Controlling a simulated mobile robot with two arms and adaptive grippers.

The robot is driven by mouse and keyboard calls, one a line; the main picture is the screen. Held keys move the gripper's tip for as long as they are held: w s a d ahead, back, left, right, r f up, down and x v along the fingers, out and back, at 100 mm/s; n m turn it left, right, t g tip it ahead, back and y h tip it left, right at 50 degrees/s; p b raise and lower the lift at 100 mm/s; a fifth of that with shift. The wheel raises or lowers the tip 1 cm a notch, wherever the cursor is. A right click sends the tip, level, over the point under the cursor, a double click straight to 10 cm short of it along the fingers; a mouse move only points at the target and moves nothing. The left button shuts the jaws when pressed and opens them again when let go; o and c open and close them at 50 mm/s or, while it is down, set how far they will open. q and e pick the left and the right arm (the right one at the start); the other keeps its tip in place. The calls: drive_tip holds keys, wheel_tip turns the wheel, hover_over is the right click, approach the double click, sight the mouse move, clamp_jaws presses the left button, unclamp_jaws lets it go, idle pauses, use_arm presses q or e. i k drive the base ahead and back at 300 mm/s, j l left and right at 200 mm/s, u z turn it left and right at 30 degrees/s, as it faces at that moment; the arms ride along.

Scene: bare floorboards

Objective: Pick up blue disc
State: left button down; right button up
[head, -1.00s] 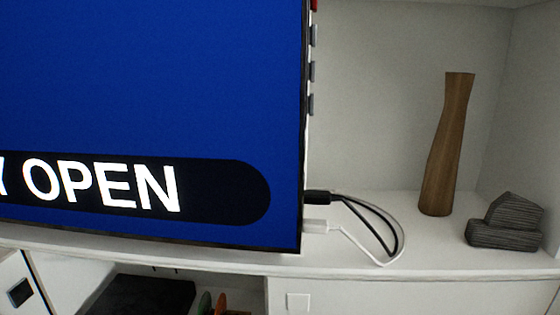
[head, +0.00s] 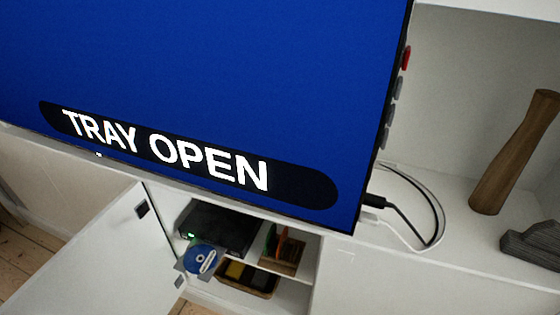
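The blue disc (head: 201,260) lies on the open tray at the front of a black disc player (head: 222,228). The player sits on a shelf inside the white cabinet, low in the head view, with a green light on its front. The screen (head: 230,80) above reads "TRAY OPEN". Neither of my grippers shows in this view.
A white cabinet door (head: 112,255) stands open left of the player. A basket (head: 248,279) is on a shelf below, and thin upright items (head: 280,248) stand right of the player. A wooden vase (head: 515,150), a dark grey ornament (head: 535,248) and cables (head: 425,215) are at the right.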

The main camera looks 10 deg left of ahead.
sight(201, 258)
drive_tip(key=u, duration=0.7)
